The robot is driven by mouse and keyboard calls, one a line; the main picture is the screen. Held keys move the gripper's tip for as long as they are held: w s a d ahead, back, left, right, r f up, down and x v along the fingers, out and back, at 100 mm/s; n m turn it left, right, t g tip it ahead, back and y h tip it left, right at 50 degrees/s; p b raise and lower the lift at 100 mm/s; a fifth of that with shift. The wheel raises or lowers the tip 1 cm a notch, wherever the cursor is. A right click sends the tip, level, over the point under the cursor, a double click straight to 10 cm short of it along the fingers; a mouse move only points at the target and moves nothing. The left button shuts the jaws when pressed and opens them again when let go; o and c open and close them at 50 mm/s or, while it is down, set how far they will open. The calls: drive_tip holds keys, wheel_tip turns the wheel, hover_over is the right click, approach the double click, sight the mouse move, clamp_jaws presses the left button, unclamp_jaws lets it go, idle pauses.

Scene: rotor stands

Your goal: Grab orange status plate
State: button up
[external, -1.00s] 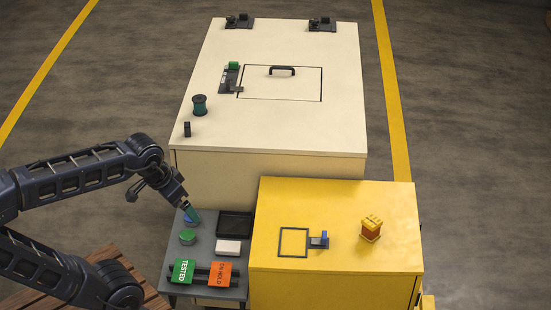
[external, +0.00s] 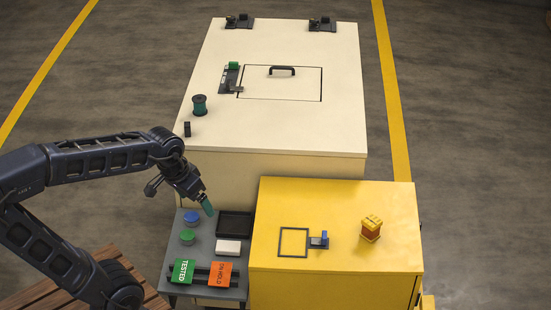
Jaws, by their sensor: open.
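The orange status plate (external: 220,274), lettered "ON HOLD", leans in a dark rack on the grey side table. The green "TESTED" plate (external: 184,271) stands just to its left in the same rack. My gripper (external: 207,207) is above the back of the grey table, pointing down, near the blue round piece and the black tray. It is apart from the orange plate, which lies farther toward the front. A teal part shows at the gripper's tip; I cannot tell whether it is a fingertip. The gap between the fingers is too small to make out.
The grey table (external: 203,246) also bears a blue round piece (external: 192,217), a green round piece (external: 187,237), a white block (external: 228,247) and a black tray (external: 235,224). A yellow cabinet (external: 340,264) adjoins on the right. A cream cabinet (external: 270,130) stands behind.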

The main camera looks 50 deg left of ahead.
drive_tip(key=w+a+f+n+g, duration=0.1)
drive_tip(key=w+a+f+n, duration=0.15)
drive_tip(key=w+f, duration=0.4)
drive_tip(key=n+g, duration=0.4)
drive_tip(key=n, duration=0.2)
hover_over(221, 273)
drive_tip(key=a, duration=0.1)
wheel_tip(221, 273, down, 31)
drive_tip(key=shift+m+h, duration=0.25)
drive_tip(key=shift+h, duration=0.05)
drive_tip(key=shift+d+f, duration=0.2)
drive_tip(key=shift+f, duration=2.45)
drive_tip(key=shift+d+f, duration=0.2)
drive_tip(key=shift+f, duration=2.4)
drive_tip(key=c, duration=1.1)
drive_tip(key=shift+r, duration=0.1)
